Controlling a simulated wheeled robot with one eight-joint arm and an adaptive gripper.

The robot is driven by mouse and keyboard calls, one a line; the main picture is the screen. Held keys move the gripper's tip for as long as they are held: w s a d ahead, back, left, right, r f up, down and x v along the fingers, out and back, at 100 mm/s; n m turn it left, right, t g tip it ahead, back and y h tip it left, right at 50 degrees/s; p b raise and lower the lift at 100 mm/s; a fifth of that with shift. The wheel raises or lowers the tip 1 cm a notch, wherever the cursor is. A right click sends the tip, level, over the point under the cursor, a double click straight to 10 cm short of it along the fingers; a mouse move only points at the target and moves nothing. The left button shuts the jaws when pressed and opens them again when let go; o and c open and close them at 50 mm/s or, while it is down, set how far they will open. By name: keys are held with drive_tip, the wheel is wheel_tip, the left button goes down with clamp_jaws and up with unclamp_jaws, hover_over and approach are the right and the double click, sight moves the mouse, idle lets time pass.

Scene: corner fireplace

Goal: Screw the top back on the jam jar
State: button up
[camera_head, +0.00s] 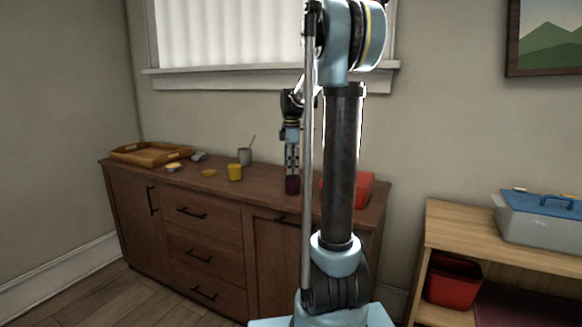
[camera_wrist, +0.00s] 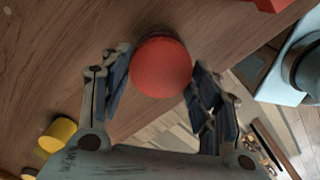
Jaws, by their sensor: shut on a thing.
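The jam jar (camera_head: 292,186) shows as a small dark red shape on the wooden cabinet top, right of the yellow cup. My gripper (camera_head: 292,174) points straight down directly over it. In the wrist view a round red lid (camera_wrist: 161,68) lies between the two fingers of my gripper (camera_wrist: 160,62), which is shut on it. The lid faces the camera and hides whatever is below it. I cannot tell whether the lid sits level on the jar's rim or is threaded on.
A red box (camera_head: 364,188) stands right of the jar, partly behind my arm. A wooden shelf (camera_head: 480,236) is at right.

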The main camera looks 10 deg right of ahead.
drive_tip(key=shift+f, duration=0.45)
idle(1.1)
drive_tip(key=shift+m, duration=1.5)
drive_tip(key=shift+m, duration=1.5)
drive_tip(key=shift+m, duration=1.4)
